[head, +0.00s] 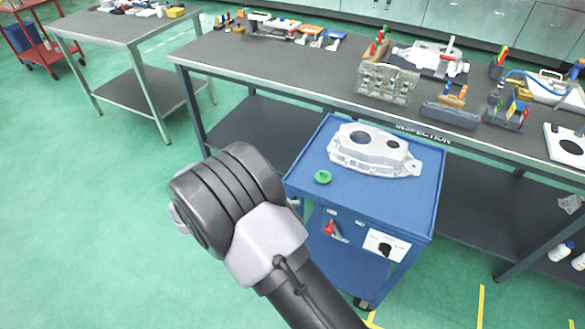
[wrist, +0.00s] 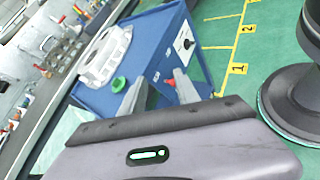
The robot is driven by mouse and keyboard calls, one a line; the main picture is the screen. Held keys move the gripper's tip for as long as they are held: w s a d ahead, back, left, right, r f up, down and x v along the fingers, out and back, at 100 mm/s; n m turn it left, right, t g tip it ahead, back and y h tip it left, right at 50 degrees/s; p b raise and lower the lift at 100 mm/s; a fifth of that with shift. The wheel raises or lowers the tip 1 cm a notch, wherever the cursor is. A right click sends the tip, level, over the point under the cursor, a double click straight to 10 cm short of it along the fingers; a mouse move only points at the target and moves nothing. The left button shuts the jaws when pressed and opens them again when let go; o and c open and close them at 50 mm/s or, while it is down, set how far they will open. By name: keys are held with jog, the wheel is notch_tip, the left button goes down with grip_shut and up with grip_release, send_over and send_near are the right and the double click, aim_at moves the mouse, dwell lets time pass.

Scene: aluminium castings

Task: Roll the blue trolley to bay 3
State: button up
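The blue trolley (head: 305,180) stands against the front of the bench marked INSPECTION. It also shows in the wrist view (wrist: 150,40). On its top lie a grey aluminium casting (head: 372,152) and a green round knob (head: 322,177). Its front carries a red lever (head: 329,228) and a white panel with a black dial (head: 384,245). My gripper (wrist: 162,88) has its two grey fingers apart, pointing toward the trolley's front, with nothing seen between them. Whether they touch the trolley I cannot tell. My arm hides the gripper in the head view. Floor numbers 1 (wrist: 238,69) and 2 (wrist: 248,29) show; no readable 3 does.
The inspection bench (head: 290,88) holds castings, tools and fixtures. A second grey table (head: 105,28) and a red cart (head: 25,50) stand at the back left. Yellow floor lines (head: 481,305) run right of the trolley. Green floor (head: 90,220) at left is clear.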

jog(key=s+a+f+n+t+y, duration=0.1)
jog(key=s+a+f+n+t, duration=0.1)
jog(key=a+f+n+t, duration=0.5)
jog(key=s+a+f+n+t+y, duration=0.1)
jog(key=s+a+f+n+t, duration=0.25)
jog(key=f, duration=0.65)
jog(key=b+x, duration=0.2)
jog(key=x, duration=1.5)
jog(key=shift+w+b, duration=0.3)
jog(key=shift+w, duration=0.2)
jog(key=shift+a+n+g, duration=0.15)
jog(key=shift+n+g, duration=0.1)
grip_shut()
